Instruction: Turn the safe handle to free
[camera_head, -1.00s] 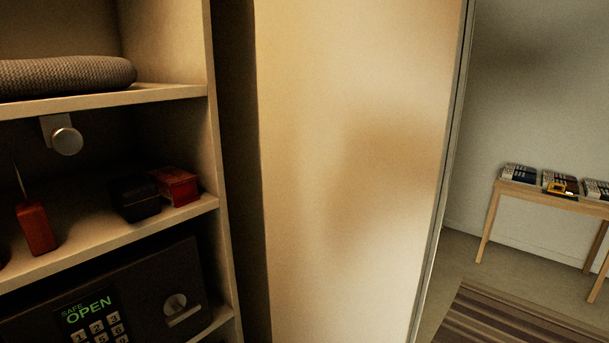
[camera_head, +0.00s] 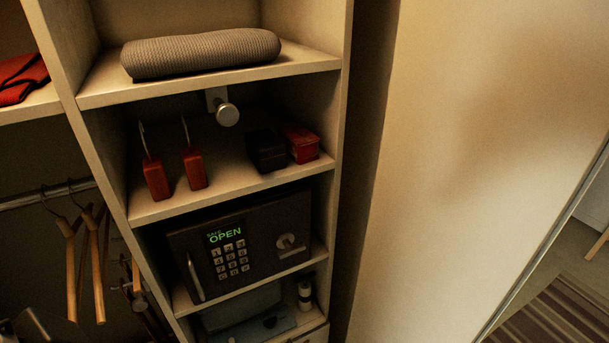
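The dark safe (camera_head: 262,219) sits on a shelf in the lower middle of the head view, with its door facing me and closed as far as I can see. Its lit display (camera_head: 225,236) reads "SAFE OPEN" in green above a keypad (camera_head: 232,261). A round silver turn handle (camera_head: 289,244) with a bar across it is on the right of the door. A silver upright pull bar (camera_head: 194,279) is at the door's left edge. I can make out neither of my grippers in this view.
Two red-handled items (camera_head: 155,180) and dark and red boxes (camera_head: 300,143) are on the shelf above, under a round knob (camera_head: 227,114). Wooden hangers (camera_head: 97,265) hang at left. A pale panel (camera_head: 470,130) stands at right. A grey shape at bottom left is unclear.

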